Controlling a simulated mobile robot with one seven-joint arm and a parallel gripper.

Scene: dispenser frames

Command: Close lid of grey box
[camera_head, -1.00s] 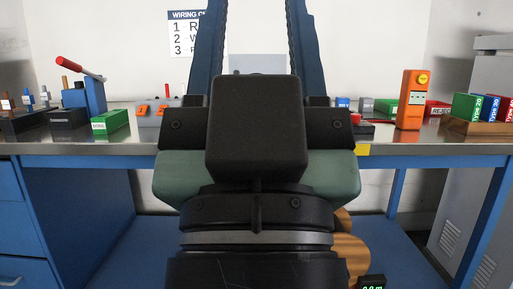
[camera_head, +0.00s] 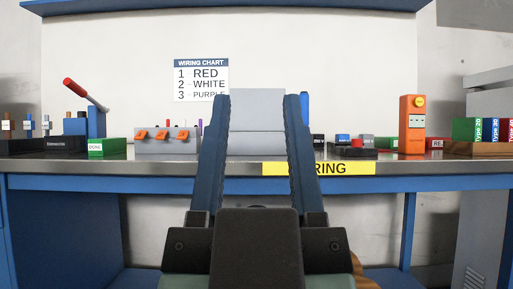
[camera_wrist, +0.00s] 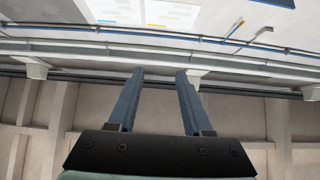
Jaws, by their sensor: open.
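The grey box (camera_head: 257,145) stands at the back of the workbench, seen between my fingers in the head view. A flat grey panel (camera_head: 257,108), which looks like its raised lid, stands upright above the box body. My gripper (camera_head: 258,97) is open and empty, its two blue fingers pointing up in front of the box and apart from it. In the wrist view, my gripper (camera_wrist: 160,72) is open with nothing between the fingers. The box does not show there.
On the workbench (camera_head: 150,157), a switch panel (camera_head: 167,141) and a red-handled lever (camera_head: 95,115) stand left of the box. An orange device (camera_head: 412,125) and coloured Type boxes (camera_head: 490,130) are at right. A blue shelf (camera_head: 230,8) runs overhead.

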